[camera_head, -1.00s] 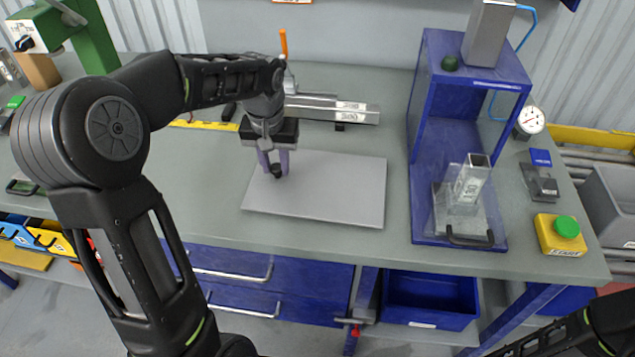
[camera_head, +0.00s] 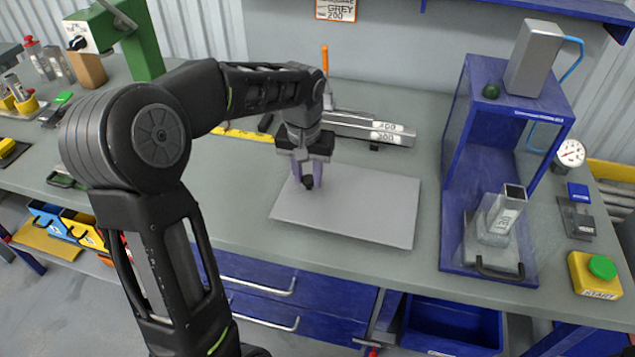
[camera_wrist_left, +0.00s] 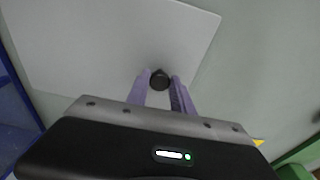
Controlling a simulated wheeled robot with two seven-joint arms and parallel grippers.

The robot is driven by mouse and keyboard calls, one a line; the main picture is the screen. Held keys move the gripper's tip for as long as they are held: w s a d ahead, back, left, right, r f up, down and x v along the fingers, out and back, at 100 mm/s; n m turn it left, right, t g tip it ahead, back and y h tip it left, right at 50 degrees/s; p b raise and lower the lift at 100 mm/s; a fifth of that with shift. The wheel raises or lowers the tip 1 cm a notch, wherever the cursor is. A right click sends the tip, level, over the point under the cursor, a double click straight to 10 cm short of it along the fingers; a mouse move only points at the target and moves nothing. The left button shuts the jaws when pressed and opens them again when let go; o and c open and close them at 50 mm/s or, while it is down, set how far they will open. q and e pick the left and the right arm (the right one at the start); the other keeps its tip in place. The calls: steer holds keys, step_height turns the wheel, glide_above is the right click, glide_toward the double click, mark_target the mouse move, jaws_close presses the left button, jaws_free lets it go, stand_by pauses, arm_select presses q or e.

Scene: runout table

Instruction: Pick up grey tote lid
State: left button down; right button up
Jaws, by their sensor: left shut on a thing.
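The grey tote lid (camera_head: 365,208) is a flat, light grey panel in the middle of the table in the head view. It also fills the upper left of the left wrist view (camera_wrist_left: 90,50). A small dark knob (camera_wrist_left: 159,79) stands on it near one edge. My left gripper (camera_head: 308,183) is over the lid's left part, its purple fingers shut on the knob. I cannot tell whether the lid is clear of the tabletop. My right gripper is not in view.
A blue press frame (camera_head: 455,150) stands right of the lid, with a yellow start button box (camera_head: 595,275) beyond it. Metal bars (camera_head: 370,128) lie behind the lid. A green machine (camera_head: 140,45) stands at the back left. Table (camera_head: 230,190) left of the lid is clear.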

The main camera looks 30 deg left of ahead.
arm_select(q)
step_height(320, 180, up, 9)
stand_by(0.3)
stand_by(0.5)
